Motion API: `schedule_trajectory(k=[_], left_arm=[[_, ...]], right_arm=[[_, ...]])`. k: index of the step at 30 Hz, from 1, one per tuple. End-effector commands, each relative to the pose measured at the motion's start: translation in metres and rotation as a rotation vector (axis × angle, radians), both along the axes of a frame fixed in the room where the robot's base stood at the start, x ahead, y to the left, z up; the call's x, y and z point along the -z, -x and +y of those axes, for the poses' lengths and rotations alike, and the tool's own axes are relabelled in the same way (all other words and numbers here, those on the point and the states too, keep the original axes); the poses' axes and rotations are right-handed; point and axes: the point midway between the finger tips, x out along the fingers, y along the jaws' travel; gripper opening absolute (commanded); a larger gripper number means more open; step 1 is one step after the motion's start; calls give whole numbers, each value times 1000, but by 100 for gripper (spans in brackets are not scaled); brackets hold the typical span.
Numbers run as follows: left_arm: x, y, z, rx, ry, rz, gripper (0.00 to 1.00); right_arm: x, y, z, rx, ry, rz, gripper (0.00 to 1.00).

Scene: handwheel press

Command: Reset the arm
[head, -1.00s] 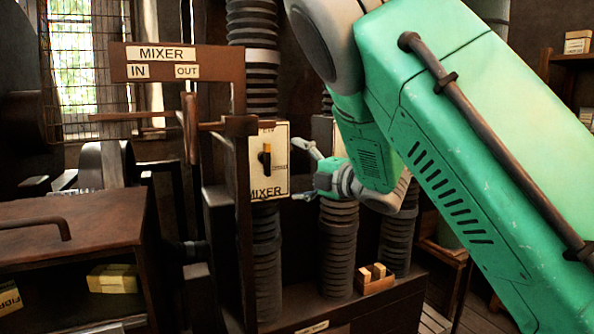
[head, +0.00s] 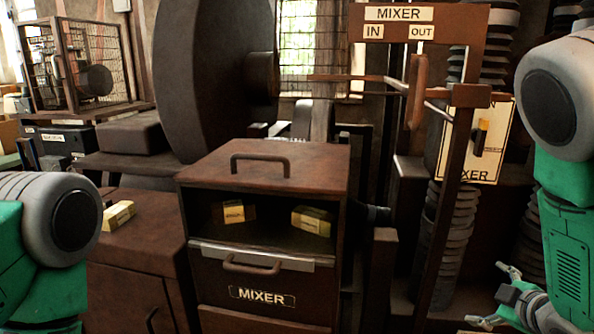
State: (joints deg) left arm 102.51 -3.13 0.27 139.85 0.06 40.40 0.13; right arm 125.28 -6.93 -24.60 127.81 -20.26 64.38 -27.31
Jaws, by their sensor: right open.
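My right arm (head: 567,185), green with grey joints, stands at the right edge of the head view, bent at the elbow. Its gripper (head: 496,297) is low at the lower right, open and empty, its fingers spread toward the left. It is below and right of the MIXER switch panel (head: 493,150), apart from it. The panel's yellow-tipped lever points up. A green and grey part of my left arm (head: 45,245) shows at the left edge; its gripper is out of the picture.
A brown MIXER cabinet (head: 265,165) with an open front holds two yellow boxes (head: 312,220). Another yellow box (head: 118,214) lies on the brown unit at left. A large dark wheel (head: 205,75) stands behind. A MIXER IN/OUT post (head: 432,220) with bars rises before the panel.

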Motion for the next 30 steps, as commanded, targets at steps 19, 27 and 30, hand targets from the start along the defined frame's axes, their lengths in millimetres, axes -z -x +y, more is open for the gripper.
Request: schedule_trajectory(k=[19,27,30], left_arm=[[0,0,0,0,0,0,0],[0,0,0,0,0,0,0],[0,0,0,0,0,0,0]], right_arm=[[216,306,117,742,-478,881,93],[217,315,121,766,-483,904,93],[217,315,121,766,-483,904,93]])
